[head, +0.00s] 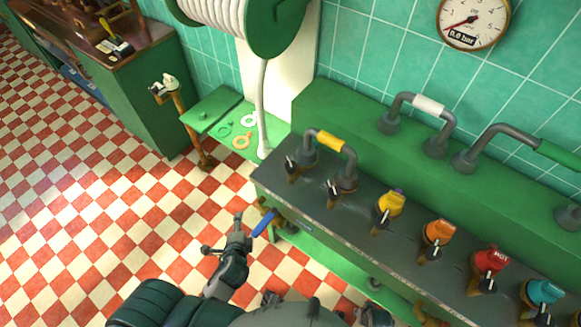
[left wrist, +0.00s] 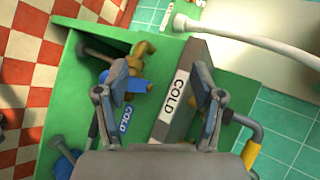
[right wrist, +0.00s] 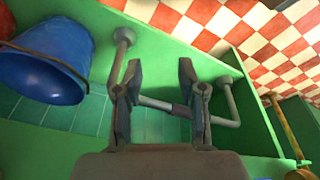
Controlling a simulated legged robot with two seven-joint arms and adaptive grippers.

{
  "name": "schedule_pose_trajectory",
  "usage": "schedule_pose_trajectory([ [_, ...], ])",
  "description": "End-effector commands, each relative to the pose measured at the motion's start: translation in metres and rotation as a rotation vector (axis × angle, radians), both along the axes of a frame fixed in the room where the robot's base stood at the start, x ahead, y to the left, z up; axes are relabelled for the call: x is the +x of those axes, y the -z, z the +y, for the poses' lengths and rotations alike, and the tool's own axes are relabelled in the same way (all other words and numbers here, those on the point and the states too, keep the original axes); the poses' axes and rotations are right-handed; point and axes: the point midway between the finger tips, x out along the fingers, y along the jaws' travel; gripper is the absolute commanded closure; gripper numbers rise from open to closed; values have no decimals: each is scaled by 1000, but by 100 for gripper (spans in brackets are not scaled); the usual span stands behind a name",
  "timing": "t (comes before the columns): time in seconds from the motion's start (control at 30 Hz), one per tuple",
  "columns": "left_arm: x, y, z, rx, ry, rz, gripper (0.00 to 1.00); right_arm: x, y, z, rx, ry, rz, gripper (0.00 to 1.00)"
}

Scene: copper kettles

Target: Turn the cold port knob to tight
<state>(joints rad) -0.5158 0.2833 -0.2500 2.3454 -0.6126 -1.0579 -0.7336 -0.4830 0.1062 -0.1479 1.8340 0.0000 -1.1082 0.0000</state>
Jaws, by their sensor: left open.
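A blue knob (left wrist: 131,86) sits on a brass fitting (left wrist: 140,58) in the left wrist view, close to a blue COLD label (left wrist: 124,119). In the head view the blue knob (head: 263,222) is at the left front of the dark bench. My left gripper (head: 224,234) is open and empty, just left of the knob. In the left wrist view the fingers (left wrist: 160,92) stand wide apart; the knob appears near the left finger, which partly covers it. I cannot tell whether they touch. My right gripper (right wrist: 157,88) is open, facing a grey U-shaped pipe (right wrist: 226,98).
The dark bench (head: 310,205) carries several coloured knobs, including a red HOT one (head: 490,259). A white COLD plate (left wrist: 179,90) is on the bench edge. A blue bucket (right wrist: 45,60) is at the right wrist's left. The checkered floor (head: 110,210) is open at left.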

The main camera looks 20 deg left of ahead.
Motion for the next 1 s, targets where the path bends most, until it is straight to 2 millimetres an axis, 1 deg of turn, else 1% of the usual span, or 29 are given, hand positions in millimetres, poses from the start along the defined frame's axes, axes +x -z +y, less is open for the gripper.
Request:
schedule_pose_trajectory([
  [0.03, 9, -10, 0, 116, 79, -30, 32, -6, 18, -1, -2, -1, 13, 60],
  [0.17, 32, -40, -12, 505, 323, -115, 32, -26, 69, -3, -4, -5, 37, 60],
  [0.2, 38, -48, -19, 644, 404, -141, 32, -34, 86, -4, -5, -7, 44, 60],
  [0.27, 44, -59, -33, 865, 526, -180, 32, -49, 110, -6, -7, -10, 57, 60],
  [0.3, 47, -65, -43, 1010, 601, -203, 32, -59, 125, -8, -7, -11, 63, 60],
  [0.4, 50, -73, -67, 1309, 744, -251, 32, -82, 152, -11, -8, -15, 77, 60],
  [0.5, 49, -75, -82, 1485, 822, -281, 32, -95, 165, -13, -9, -17, 83, 60],
  [0.6, 51, -75, -88, 1556, 849, -292, 32, -102, 171, -14, -10, -18, 86, 60],
  [0.67, 56, -76, -89, 1564, 851, -293, 32, -105, 172, -15, -10, -19, 86, 60],
  [0.77, 71, -78, -91, 1563, 849, -294, 32, -113, 175, -17, -10, -20, 92, 60],
  [0.87, 93, -78, -94, 1561, 846, -295, 32, -123, 178, -18, -11, -21, 96, 60],
  [1.0, 127, -78, -97, 1560, 845, -293, 32, -135, 182, -21, -12, -23, 102, 60],
])
